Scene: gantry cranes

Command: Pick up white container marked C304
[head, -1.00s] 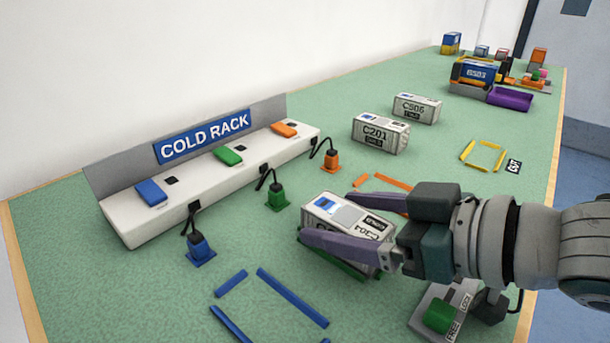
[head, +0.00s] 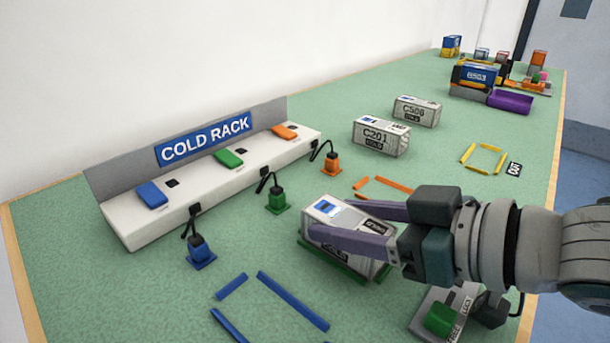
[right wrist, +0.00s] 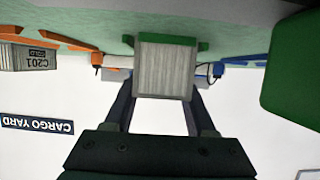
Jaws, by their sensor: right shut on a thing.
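The white container (head: 320,216) stands among green floor marks (head: 345,269), in front of the green plug. It has a blue patch and dark label on top and "COLD" low on its side; its number is mostly covered. My right gripper (head: 335,218) reaches in from the right and is shut on it, one finger on each side. The right wrist view shows the container's ribbed grey-white face (right wrist: 165,70) between the fingers, green pieces at its far end. I cannot tell whether it is clear of the table. My left gripper is not in view.
Containers C201 (head: 380,137) and C506 (head: 416,111) stand farther back. The cold rack (head: 150,228), with blue, green and orange plugs, is at left. A device with a green block (head: 442,318) sits below my right arm. Blue marks (head: 293,299) outline free table in front.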

